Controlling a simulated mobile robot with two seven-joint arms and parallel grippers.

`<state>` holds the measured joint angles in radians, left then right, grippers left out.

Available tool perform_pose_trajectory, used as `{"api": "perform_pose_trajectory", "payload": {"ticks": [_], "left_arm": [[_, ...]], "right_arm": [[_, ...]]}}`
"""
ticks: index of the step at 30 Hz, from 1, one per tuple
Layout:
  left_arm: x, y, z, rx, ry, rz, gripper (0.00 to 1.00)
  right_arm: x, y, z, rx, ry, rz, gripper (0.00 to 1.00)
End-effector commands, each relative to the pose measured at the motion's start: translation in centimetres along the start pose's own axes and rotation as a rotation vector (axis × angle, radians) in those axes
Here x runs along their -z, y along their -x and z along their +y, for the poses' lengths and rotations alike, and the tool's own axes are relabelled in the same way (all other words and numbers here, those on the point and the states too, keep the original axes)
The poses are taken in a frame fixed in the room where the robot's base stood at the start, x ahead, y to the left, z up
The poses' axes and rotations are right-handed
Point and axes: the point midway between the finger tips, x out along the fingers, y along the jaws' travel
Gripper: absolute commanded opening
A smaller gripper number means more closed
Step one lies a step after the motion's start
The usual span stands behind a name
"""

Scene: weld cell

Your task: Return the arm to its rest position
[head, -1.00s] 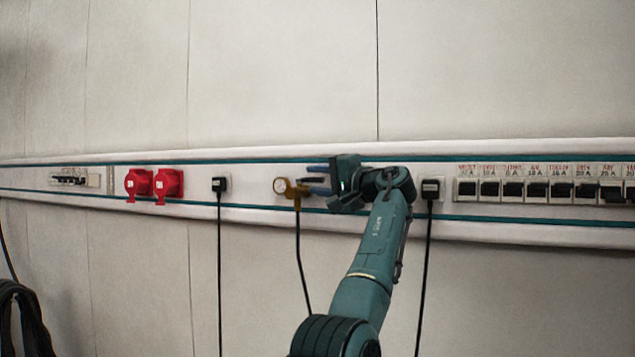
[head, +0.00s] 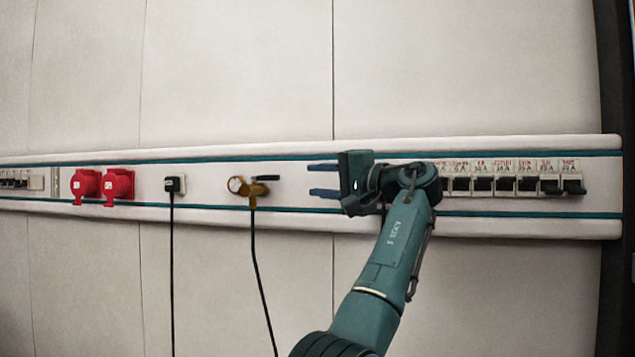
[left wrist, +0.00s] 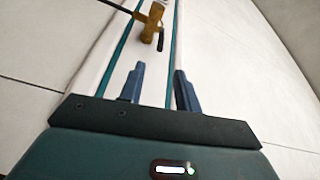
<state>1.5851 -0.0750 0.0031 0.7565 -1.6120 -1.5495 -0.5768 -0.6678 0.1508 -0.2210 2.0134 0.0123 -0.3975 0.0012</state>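My left gripper (head: 313,181) is in front of the wall rail, its two blue fingers pointing left. The fingers are apart with nothing between them. To their left, a brass valve (head: 252,191) with a round gauge and a dark lever sits on the rail, with a clear gap to the fingertips. In the left wrist view, the open gripper (left wrist: 158,75) points towards the brass valve (left wrist: 152,24), which stands beyond the fingertips. My right gripper is not in view.
The white rail (head: 300,209) with teal stripes runs across the wall. It carries two red sockets (head: 118,184), a black plug (head: 174,185) with a hanging cable, and a row of breakers (head: 527,184), partly behind my left arm. The wall above is clear.

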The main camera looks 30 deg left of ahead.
Motion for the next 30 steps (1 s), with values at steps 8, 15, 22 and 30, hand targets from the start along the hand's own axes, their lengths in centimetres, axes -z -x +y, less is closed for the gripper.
{"api": "perform_pose_trajectory", "payload": {"ticks": [8, 15, 22, 30], "left_arm": [[0.0, -0.1, 0.0, 0.000, 0.000, 0.000, 0.33], [0.3, -0.4, 4.5, -0.053, 0.001, 0.023, 0.33], [-0.7, -0.4, 18.4, -0.240, 0.023, 0.101, 0.33], [-6.1, 1.4, 34.4, -0.499, 0.051, 0.182, 0.33]], "right_arm": [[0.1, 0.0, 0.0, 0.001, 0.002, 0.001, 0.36], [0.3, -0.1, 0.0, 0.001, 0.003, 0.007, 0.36], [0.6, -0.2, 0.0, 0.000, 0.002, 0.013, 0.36], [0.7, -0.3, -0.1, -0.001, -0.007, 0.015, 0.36]]}}
